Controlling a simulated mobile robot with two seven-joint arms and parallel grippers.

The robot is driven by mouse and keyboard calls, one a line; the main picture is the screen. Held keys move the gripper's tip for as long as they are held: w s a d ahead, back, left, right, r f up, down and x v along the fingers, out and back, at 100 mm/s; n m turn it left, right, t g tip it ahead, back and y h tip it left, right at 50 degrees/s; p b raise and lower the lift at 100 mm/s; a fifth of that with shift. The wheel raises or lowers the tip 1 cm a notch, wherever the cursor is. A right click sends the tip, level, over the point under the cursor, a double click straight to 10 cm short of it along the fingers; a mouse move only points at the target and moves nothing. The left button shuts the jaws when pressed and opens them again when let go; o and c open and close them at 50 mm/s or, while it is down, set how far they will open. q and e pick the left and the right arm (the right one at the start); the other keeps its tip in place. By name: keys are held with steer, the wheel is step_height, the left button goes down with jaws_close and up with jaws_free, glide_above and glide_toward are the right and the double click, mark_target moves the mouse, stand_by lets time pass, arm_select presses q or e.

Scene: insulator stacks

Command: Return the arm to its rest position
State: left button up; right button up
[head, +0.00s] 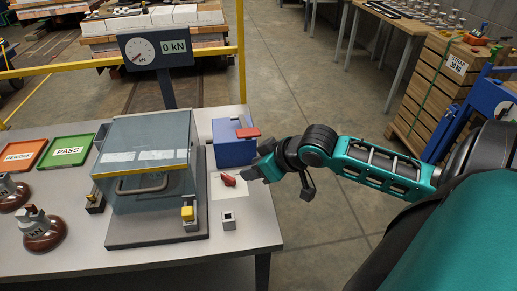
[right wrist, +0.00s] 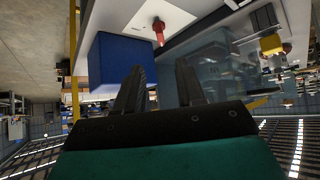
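My right arm (head: 385,167) is teal and black and reaches in from the right in the head view. Its gripper (head: 258,172) is over the right edge of the grey table, beside the blue box and close to a small red part (head: 229,180) on a white sheet. In the right wrist view the two dark fingers (right wrist: 160,75) stand apart with nothing between them. The red part (right wrist: 158,30) shows beyond the fingertips, apart from them. My left gripper is in neither view.
The table (head: 185,252) bears a clear-walled test chamber (head: 150,150), a blue box (head: 233,150), a green PASS tray (head: 68,151), an orange REWORK tray (head: 22,155) and brown insulators (head: 42,240). A gauge (head: 157,50) stands behind. Wooden crates (head: 440,85) are at right; floor between is clear.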

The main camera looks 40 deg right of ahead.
steer(key=shift+s+r, duration=0.45)
steer(key=shift+r, duration=0.1)
steer(key=shift+s+d, duration=0.1)
